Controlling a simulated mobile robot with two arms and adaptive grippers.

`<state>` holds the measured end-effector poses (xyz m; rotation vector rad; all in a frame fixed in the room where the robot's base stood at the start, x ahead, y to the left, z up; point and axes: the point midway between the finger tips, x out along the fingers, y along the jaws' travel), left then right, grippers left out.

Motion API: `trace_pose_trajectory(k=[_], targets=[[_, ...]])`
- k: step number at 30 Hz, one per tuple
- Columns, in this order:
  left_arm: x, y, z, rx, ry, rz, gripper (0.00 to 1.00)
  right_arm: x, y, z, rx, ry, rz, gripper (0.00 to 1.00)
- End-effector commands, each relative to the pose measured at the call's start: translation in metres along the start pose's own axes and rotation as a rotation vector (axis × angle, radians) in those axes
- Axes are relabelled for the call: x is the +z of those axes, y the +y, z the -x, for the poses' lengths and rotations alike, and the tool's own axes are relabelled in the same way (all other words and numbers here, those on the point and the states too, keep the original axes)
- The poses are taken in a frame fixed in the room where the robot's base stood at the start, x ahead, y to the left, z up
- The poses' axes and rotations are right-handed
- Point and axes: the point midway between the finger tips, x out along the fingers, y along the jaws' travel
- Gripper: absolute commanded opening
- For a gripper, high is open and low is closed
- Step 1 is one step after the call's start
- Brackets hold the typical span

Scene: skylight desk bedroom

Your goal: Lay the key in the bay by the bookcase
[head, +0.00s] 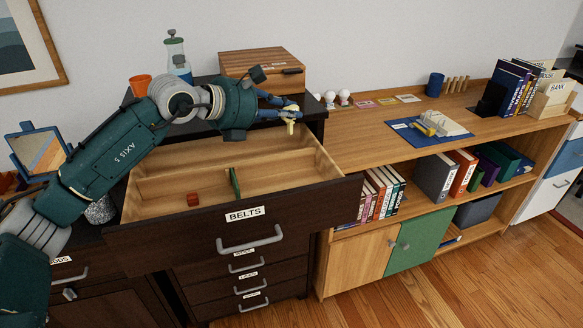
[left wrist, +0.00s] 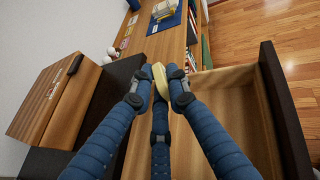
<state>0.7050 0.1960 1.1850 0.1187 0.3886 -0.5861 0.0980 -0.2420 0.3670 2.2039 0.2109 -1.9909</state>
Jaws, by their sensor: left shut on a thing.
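My left gripper (head: 287,113) is shut on a small yellow piece, which I take to be the key (head: 290,126). In the left wrist view the key (left wrist: 159,78) sits between the fingertips (left wrist: 160,80); its full shape is hard to make out. They are held above the back right corner of the open BELTS drawer (head: 245,213). A green divider (head: 235,184) stands in the drawer, with an empty bay (head: 285,171) to its right, on the side of the bookcase (head: 362,256). My right gripper is not in view.
A small red block (head: 193,199) lies in the drawer left of the divider. A wooden box (head: 262,68) stands on the dark cabinet behind. White bulbs (head: 330,98) and a blue mat (head: 405,130) are on the bookcase top. A mirror (head: 38,150) stands at left.

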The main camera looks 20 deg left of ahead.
Motion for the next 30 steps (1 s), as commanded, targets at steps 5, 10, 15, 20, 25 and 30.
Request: trace_pose_trajectory(k=[5, 10, 15, 20, 25, 30], targets=[[-0.045, -0.001, -0.018, -0.002, 0.006, 0.002, 0.0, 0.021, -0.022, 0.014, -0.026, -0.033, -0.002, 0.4], [-0.079, 0.0, -0.033, 0.0, 0.002, 0.001, 0.0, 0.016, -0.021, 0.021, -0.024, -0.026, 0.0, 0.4], [-0.095, 0.0, -0.04, -0.001, -0.001, -0.001, 0.0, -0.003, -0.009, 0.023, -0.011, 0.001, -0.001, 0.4], [-0.114, 0.0, -0.047, 0.0, 0.002, 0.001, 0.0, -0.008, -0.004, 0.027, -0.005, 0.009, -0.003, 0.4], [-0.133, 0.0, -0.056, 0.0, -0.001, -0.001, 0.0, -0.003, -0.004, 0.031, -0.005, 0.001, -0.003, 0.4], [-0.135, 0.0, -0.058, 0.0, -0.002, -0.002, 0.0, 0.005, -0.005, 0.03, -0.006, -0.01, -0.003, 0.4]])
